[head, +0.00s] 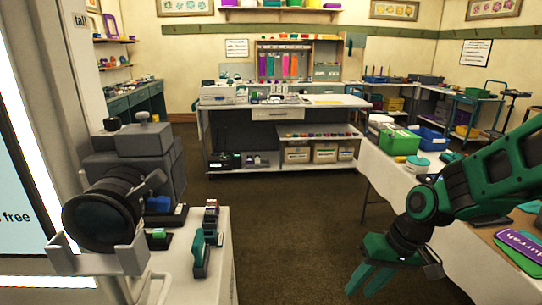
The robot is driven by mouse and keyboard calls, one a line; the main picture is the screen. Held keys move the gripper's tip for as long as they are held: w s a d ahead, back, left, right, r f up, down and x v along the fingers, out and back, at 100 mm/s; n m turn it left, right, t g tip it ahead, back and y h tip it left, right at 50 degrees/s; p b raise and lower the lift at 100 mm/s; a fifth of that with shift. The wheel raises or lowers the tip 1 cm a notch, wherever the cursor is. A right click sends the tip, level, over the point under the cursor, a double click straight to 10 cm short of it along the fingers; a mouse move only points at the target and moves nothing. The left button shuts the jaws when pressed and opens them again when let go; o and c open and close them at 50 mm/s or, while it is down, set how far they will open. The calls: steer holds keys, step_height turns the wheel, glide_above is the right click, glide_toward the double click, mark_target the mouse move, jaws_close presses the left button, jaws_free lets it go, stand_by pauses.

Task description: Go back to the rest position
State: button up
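My arm, green and black, comes in from the right edge in the head view. My gripper (362,290) hangs low at the lower right, over the brown floor and left of the white table on the right. Its two green fingers point down and to the left. Their tips show a small gap, and nothing is seen between them.
A white table (376,178) with a green bin (399,141) and a purple sign (521,245) stands at right, partly under my arm. A large black camera (105,212) and a white stand (215,262) are at left. Brown floor (290,215) lies open between, up to a workbench (277,114).

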steer(key=s+d+r+m+h, duration=0.1)
steer(key=s+d+r+m, duration=0.1)
steer(key=s+d, duration=0.3)
steer(key=s+d+r+m+h, duration=0.1)
steer(key=s+d+r+m, duration=0.1)
steer(key=s+d, duration=0.4)
steer(key=s+d+r+m+g+h, duration=0.1)
steer(key=s+d+r+m, duration=0.2)
steer(key=s+d, duration=0.3)
steer(key=shift+d+r, duration=0.75)
steer(key=shift+d, duration=0.4)
steer(key=shift+w, duration=0.1)
steer(key=shift+w+f+h, duration=0.25)
steer(key=shift+w+h, duration=0.05)
steer(key=shift+w, duration=0.3)
steer(key=shift+a, duration=0.1)
